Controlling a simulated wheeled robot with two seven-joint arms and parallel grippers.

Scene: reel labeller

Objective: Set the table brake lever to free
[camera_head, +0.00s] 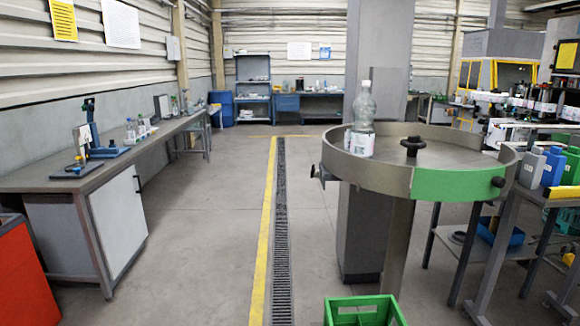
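A round grey rotary table (372,177) with a raised rim stands right of centre on a post. A small dark lever-like fitting (319,174) sticks out from the left side of its rim. A black knob (498,181) sits on the green rim section (450,186) at the right. A black handwheel-like knob (411,144) stands on the tabletop. I cannot tell for certain which of these is the brake lever, or its setting. A clear bottle (363,118) stands upright at the table's left side. Neither of my grippers is in view.
A green crate (366,310) lies on the floor in front of the table. A long workbench (130,155) runs along the left wall, with a red cabinet (25,275) nearer. Blue and grey containers (553,166) stand at the right. The floor left of the table is clear.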

